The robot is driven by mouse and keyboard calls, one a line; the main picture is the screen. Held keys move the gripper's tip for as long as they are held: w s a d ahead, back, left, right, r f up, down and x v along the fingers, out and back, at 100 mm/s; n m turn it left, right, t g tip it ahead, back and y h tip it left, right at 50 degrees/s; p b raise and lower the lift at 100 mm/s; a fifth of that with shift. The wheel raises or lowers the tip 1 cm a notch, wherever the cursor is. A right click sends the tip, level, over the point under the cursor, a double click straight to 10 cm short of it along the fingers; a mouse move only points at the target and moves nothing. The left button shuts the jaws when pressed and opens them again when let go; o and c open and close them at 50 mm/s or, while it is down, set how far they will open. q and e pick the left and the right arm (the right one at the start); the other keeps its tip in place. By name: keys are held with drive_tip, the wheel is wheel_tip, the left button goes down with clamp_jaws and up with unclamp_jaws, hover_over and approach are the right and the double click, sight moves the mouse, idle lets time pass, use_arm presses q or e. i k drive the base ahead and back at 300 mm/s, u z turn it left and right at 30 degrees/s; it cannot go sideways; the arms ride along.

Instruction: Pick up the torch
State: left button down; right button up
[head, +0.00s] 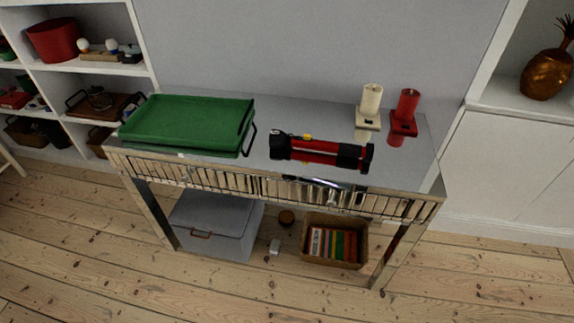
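The torch (321,151) is red and black with a small yellow part on top. It lies on its side near the front edge of a mirrored, shiny-topped console table (300,118), right of the middle. Its wider black head is at the left and a black end is at the right. Neither of my grippers shows in the head view. Nothing touches the torch from above.
A green tray (190,122) with dark handles lies left of the torch. A cream candle (371,99) and a red candle (407,104) on holders stand behind it at the right. A grey box (215,225) and a book basket (361,254) sit below. Floorboards in front are clear.

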sight(277, 139)
drive_tip(key=u, duration=0.2)
drive_tip(key=k, duration=0.65)
drive_tip(key=u, duration=1.25)
drive_tip(key=i, duration=0.95)
drive_tip(key=z, duration=0.65)
drive_tip(key=i, duration=0.7)
drive_tip(key=z, duration=0.75)
